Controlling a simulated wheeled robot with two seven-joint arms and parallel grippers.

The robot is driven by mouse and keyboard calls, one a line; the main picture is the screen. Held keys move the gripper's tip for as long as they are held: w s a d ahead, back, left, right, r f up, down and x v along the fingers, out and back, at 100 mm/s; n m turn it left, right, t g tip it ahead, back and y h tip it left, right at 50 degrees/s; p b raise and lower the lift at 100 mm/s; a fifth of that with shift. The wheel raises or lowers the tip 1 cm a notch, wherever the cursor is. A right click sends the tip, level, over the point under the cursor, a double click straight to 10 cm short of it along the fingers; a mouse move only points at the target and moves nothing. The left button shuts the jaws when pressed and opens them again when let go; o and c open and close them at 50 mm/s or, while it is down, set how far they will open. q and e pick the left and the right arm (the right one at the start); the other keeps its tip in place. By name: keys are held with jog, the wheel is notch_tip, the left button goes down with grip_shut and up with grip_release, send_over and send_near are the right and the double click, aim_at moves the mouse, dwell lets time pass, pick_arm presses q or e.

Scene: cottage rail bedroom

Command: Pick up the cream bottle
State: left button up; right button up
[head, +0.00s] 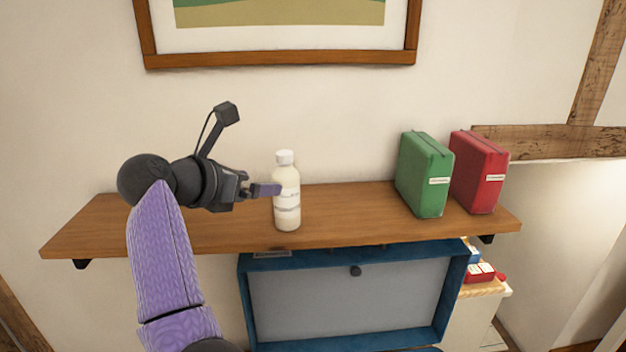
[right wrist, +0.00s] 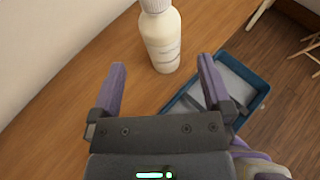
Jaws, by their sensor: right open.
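The cream bottle (head: 287,205) stands upright on the wooden wall shelf, with a white cap and a pale label. My right gripper (head: 266,189) is at its left side in the head view, level with its upper body, and one finger overlaps the bottle's edge there. In the right wrist view the bottle (right wrist: 161,40) stands ahead of the two purple fingers of my right gripper (right wrist: 162,80). The fingers are wide apart with nothing between them. I cannot tell whether a finger touches the bottle. My left gripper is not in view.
The wooden shelf (head: 345,216) also holds a green case (head: 423,175) and a red case (head: 478,172) at the right. A framed picture (head: 280,59) hangs above. A blue-framed grey panel (head: 345,300) is below. Shelf space between bottle and green case is clear.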

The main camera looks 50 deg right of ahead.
aim_at(286, 184)
jog(key=x, duration=0.8)
jog(key=shift+d+f+p, duration=0.1)
jog(key=shift+d+p, duration=0.05)
jog(key=shift+p, duration=0.25)
jog(key=shift+d+f, duration=0.1)
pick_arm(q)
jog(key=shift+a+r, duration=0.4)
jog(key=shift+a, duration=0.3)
